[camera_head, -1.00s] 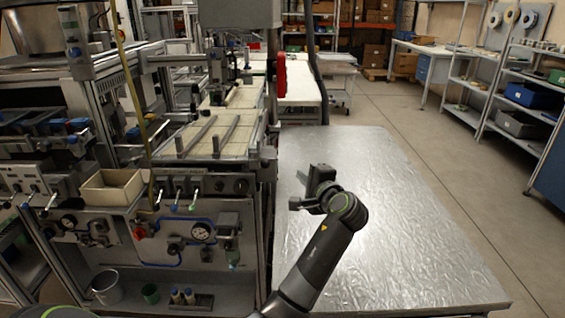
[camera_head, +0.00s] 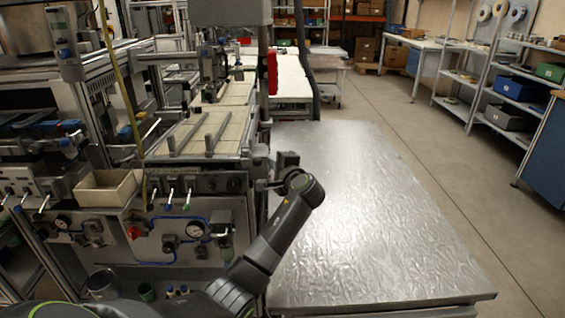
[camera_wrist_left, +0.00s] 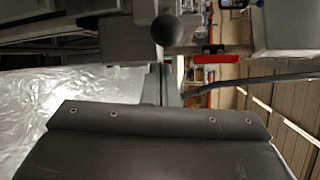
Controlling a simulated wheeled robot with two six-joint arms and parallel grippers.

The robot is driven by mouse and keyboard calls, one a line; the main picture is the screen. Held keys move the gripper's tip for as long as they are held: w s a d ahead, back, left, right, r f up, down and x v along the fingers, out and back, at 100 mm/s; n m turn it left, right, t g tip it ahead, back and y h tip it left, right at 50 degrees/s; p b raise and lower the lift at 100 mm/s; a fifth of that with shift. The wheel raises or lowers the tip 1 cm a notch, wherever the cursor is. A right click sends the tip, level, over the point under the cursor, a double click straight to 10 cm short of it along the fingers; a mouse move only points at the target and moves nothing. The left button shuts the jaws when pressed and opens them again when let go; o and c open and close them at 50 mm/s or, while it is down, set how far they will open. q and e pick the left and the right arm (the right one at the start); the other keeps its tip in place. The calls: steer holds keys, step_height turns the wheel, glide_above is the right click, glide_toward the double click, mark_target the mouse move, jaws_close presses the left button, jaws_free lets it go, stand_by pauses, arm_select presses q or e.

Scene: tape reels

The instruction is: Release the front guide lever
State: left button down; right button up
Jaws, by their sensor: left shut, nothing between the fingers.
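My left gripper (camera_head: 262,185) is at the right front corner of the machine (camera_head: 205,184), beside the metal table. Its jaws are shut and empty. In the left wrist view the shut fingers (camera_wrist_left: 160,86) point towards a dark round knob (camera_wrist_left: 166,29), with a gap showing between them. The knob looks like the end of the front guide lever, but its shaft is hard to make out. In the head view my gripper and the machine's corner hide it. My right gripper is not in view.
The metal table (camera_head: 370,230) is bare. Small levers (camera_head: 187,197) stick out of the machine's front panel, near a beige bin (camera_head: 106,190). A red part (camera_head: 272,72) stands behind, and also shows in the wrist view (camera_wrist_left: 217,58). Shelves line the right side.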

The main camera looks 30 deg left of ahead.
arm_select(q)
steer(key=shift+s+a+r, duration=0.15)
steer(key=shift+s, duration=0.35)
steer(key=shift+s+a+r, duration=0.1)
steer(key=shift+s, duration=0.35)
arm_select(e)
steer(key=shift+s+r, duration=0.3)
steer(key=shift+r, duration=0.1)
